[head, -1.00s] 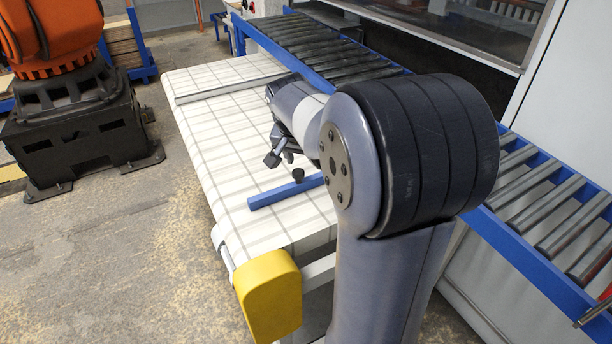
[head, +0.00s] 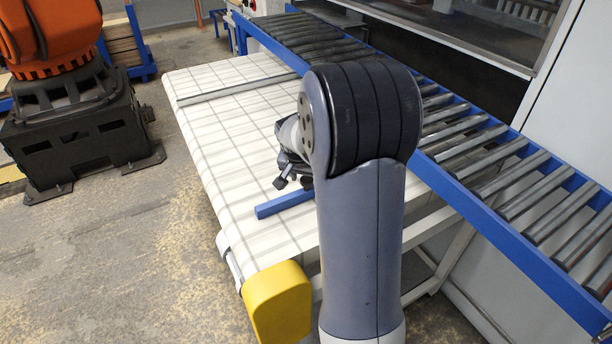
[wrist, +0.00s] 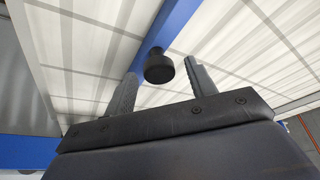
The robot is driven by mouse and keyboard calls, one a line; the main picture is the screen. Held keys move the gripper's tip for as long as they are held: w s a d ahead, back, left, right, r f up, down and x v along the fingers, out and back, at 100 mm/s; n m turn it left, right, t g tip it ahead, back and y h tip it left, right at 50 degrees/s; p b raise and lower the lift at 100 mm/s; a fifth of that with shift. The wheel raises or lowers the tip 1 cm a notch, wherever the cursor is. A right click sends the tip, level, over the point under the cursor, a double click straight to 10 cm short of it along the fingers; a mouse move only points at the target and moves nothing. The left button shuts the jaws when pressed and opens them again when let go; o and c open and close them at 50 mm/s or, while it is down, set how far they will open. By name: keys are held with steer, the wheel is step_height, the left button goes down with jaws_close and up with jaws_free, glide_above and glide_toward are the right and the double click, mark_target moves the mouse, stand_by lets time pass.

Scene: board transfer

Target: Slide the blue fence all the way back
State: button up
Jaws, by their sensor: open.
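The blue fence (head: 284,204) is a straight blue bar lying across the near part of the white gridded belt (head: 225,135). My arm hides its right end in the head view. In the wrist view the fence (wrist: 192,28) runs up to the upper right, with a round black knob (wrist: 158,68) on it. My gripper (wrist: 161,72) is open, one finger on each side of the knob, with a gap showing on both sides. In the head view my gripper (head: 292,178) is low over the fence, partly hidden by my arm.
A grey bar (head: 238,90) crosses the belt's far part. A blue-framed roller conveyor (head: 480,165) runs along the right. A yellow cover (head: 277,302) sits at the belt's near corner. An orange robot (head: 50,40) stands at left. The belt between fence and grey bar is clear.

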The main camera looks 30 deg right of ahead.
steer(key=shift+c, duration=0.4)
jaws_close()
steer(key=shift+s, duration=0.1)
steer(key=s+b, duration=0.1)
steer(key=s, duration=0.3)
steer(key=s+b, duration=0.1)
steer(key=s, duration=0.3)
steer(key=s+b, duration=0.1)
steer(key=s, duration=0.3)
steer(key=shift+s+d, duration=0.25)
steer(key=shift+s, duration=0.15)
steer(key=shift+o, duration=0.4)
jaws_free()
steer(key=shift+s, duration=0.1)
